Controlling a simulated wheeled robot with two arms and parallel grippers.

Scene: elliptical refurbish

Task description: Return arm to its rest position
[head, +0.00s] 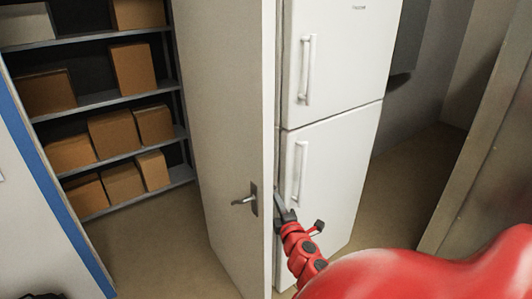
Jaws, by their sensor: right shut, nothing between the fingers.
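My right arm comes in from the lower right, red, stretched forward. Its gripper (280,205) is shut and empty. It is at the free edge of an open pale door (222,130), near the height of the door handle (246,200). The door edge hides part of the fingertips, and I cannot tell whether they touch the door. My left gripper is not in view.
A white fridge (335,125) with two handles stands right behind the door edge. Shelves (110,98) with several cardboard boxes are through the doorway at left. A blue door frame (50,160) is at far left. A grey panel (485,160) stands at right.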

